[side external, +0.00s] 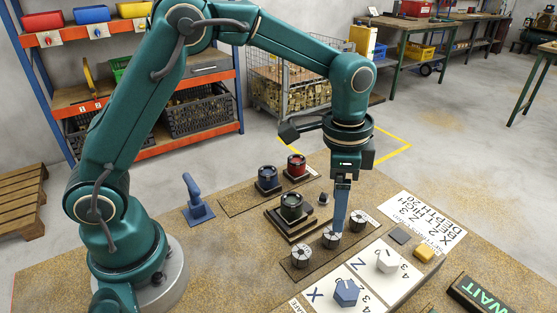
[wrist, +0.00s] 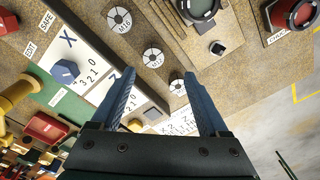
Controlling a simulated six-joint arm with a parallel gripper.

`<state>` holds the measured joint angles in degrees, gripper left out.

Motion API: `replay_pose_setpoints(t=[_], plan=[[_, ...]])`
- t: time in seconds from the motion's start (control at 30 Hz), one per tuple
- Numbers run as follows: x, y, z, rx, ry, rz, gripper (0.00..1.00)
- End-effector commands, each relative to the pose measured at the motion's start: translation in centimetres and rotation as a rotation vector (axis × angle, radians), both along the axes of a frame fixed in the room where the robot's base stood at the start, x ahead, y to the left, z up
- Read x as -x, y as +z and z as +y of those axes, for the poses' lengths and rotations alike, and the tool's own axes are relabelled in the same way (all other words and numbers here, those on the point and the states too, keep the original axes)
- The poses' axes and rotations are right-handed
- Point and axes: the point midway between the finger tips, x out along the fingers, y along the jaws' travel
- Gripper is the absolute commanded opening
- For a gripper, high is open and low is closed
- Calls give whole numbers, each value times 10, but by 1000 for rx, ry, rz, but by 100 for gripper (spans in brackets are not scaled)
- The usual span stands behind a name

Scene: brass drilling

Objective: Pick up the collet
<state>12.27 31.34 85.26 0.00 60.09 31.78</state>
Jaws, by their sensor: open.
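Three round, slotted grey collets stand in a row on a dark strip: the near-left collet (side external: 301,256), the middle collet (side external: 331,238) and the right collet (side external: 358,219). In the wrist view they run diagonally: one at the top (wrist: 119,19), one in the middle (wrist: 153,57) and one lower right (wrist: 178,85), with small labels beside them. My gripper (side external: 340,229) points down over the row, close to the middle and right collets; its height above them is unclear. In the wrist view its blue fingers (wrist: 157,74) are apart, with nothing visibly held.
A control panel with a blue knob (side external: 346,292) and white knob (side external: 387,261) lies in front of the row. A dark green round part (side external: 291,207) on a stepped base stands behind it, with a red one (side external: 296,165) farther back. A small dark block (side external: 323,198) sits behind the collets.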

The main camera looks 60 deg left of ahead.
Motion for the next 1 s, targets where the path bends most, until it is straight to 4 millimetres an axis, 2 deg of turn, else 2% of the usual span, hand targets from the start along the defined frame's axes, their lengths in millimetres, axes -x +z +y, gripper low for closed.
replay_pose_setpoints(t=[0.03,0.5,0.67,0.9,0.97,1.0], plan=[[2,-9,-2,-5,-7,23,78],[8,-62,-4,-14,-16,59,78],[8,-71,-4,-13,-16,56,78],[7,-71,-4,-13,-16,54,78],[7,-71,-4,-13,-16,54,55],[7,-71,-4,-13,-16,54,40]])
